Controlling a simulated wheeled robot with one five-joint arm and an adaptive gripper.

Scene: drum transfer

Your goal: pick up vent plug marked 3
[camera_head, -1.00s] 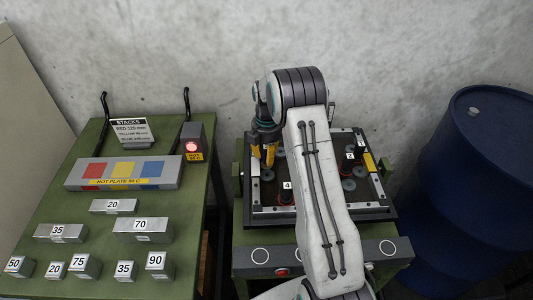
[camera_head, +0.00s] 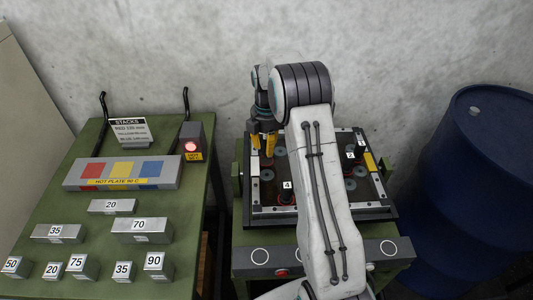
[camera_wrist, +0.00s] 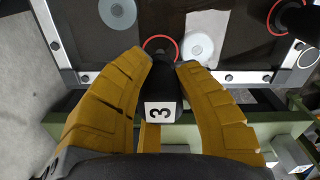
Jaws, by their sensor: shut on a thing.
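The vent plug marked 3 (camera_wrist: 159,95) is black with a white label, and it sits between the yellow fingers in the wrist view. My gripper (camera_wrist: 162,62) is shut on it. A red ring (camera_wrist: 160,46) shows just beyond the plug; I cannot tell whether the plug is clear of it. In the head view my gripper (camera_head: 262,148) is over the back left of the dark framed tray (camera_head: 330,217), and the plug cannot be made out there.
Plug 4 (camera_head: 287,194) stands at the tray's front left, and plug 2 (camera_head: 350,155) is among the plugs at the right. A green table (camera_head: 70,200) with marked metal blocks stands left. A blue drum (camera_head: 480,190) stands right.

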